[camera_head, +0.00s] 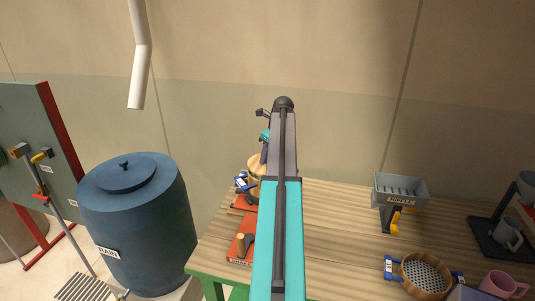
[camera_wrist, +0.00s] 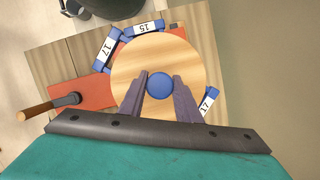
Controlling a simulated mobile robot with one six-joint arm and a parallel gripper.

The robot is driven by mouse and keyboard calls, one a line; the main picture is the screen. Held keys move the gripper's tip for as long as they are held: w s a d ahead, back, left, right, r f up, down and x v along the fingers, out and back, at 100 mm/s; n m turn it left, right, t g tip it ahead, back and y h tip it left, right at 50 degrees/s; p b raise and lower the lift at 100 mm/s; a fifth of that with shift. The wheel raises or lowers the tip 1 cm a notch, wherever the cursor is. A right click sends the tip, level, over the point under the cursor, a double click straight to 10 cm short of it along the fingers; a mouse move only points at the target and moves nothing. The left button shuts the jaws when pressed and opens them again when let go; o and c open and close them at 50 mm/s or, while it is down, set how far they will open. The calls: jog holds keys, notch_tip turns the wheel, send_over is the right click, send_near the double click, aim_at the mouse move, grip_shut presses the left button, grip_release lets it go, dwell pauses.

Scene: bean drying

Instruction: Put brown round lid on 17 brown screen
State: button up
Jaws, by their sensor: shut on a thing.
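The round lid (camera_wrist: 195,60), light wood-brown with a blue knob (camera_wrist: 160,86), fills the middle of the wrist view. My gripper (camera_wrist: 160,80) is shut on the knob, with one grey finger on each side. Blue tabs marked 17 show at the lid's upper left (camera_wrist: 103,52) and lower right (camera_wrist: 208,99). The screen body between them is hidden under the lid, and I cannot tell whether the lid touches it. In the head view, part of the lid (camera_head: 256,163) shows left of my arm, which hides the gripper.
A blue tab marked 15 (camera_wrist: 146,27) lies just beyond the lid. A red board (camera_wrist: 88,93) with a wooden-handled tool (camera_wrist: 45,110) lies beside it. A round sieve (camera_head: 403,283), a grey tray (camera_head: 400,188) and a pink mug (camera_head: 503,284) stand right. The bench middle (camera_head: 345,235) is clear.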

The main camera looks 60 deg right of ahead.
jog(key=shift+f, duration=0.95)
jog(key=shift+f+b, duration=0.3)
jog(key=shift+f, duration=0.25)
dwell(0.5)
jog(key=o, duration=1.2)
jog(key=shift+r, duration=0.1)
jog(key=shift+b+v, duration=2.4)
jog(key=shift+v, duration=4.4)
jog(key=shift+a, duration=0.1)
